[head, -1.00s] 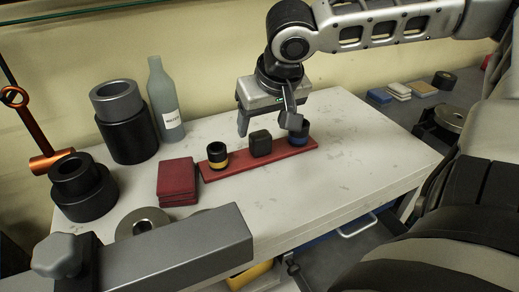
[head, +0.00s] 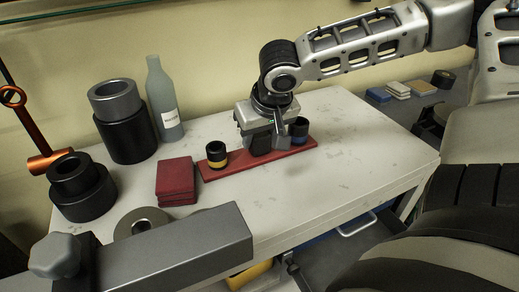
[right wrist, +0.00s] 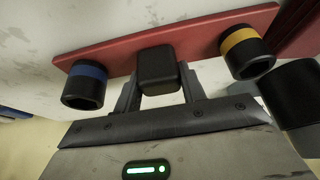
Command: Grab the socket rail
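The socket rail (head: 222,174) is a long red bar lying flat on the white bench, with a black block, its grip, at the middle. The block (right wrist: 158,69) shows in the right wrist view between my fingers. A yellow-banded socket (head: 216,155) stands at the rail's left end and a blue-banded socket (head: 299,131) at its right end in the head view. My right gripper (head: 262,143) is down over the rail, its fingers close against both sides of the block, shut on it; the fingers partly hide it in the head view. My left gripper is out of view.
Dark red pads (head: 176,181) lie left of the rail. A grey bottle (head: 164,100), stacked black cylinders (head: 128,131) and more dark rings (head: 83,190) stand at the left. A grey beam (head: 160,250) crosses the front. The bench right of the rail is clear.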

